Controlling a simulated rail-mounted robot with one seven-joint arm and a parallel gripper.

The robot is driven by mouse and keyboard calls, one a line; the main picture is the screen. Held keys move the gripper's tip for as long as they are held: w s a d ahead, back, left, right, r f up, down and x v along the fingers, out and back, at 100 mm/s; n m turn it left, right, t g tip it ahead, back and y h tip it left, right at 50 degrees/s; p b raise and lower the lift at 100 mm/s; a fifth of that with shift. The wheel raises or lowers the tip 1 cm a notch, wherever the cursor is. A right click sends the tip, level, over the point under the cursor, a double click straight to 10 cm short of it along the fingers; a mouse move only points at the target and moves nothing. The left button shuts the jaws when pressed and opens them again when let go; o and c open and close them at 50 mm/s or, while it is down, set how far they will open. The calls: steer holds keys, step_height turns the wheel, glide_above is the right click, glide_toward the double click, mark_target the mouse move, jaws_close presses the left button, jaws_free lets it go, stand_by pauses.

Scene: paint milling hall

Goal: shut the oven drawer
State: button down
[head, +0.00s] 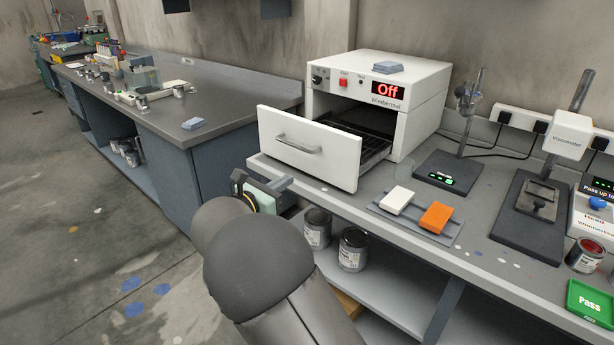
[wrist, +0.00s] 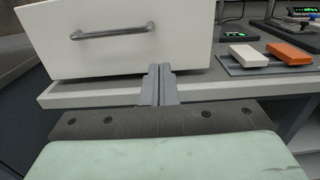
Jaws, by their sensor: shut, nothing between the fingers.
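The white oven (head: 375,100) stands on the grey bench and its display reads "Off". Its drawer (head: 305,150) is pulled out toward the front left, with a dark rack (head: 362,138) visible behind the white front. A grey bar handle (head: 298,146) is on the drawer front. In the wrist view the drawer front (wrist: 120,55) fills the upper left, with its handle (wrist: 112,31) above and left of my fingers. My gripper (wrist: 159,70) is shut and empty, just in front of the drawer's lower right part. I cannot tell whether it touches. My arm partly hides the gripper in the head view.
A tray with a white block (head: 397,200) and an orange block (head: 436,217) lies right of the drawer. Two stands (head: 448,170) are farther right. Paint cans (head: 353,248) sit on the shelf below. A blue-grey block (head: 388,67) rests on the oven.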

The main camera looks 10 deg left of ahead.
mark_target(326, 158)
steer(key=p+x, duration=0.1)
steer(key=x, duration=1.2)
steer(key=shift+d, duration=0.35)
steer(key=shift+r, duration=0.1)
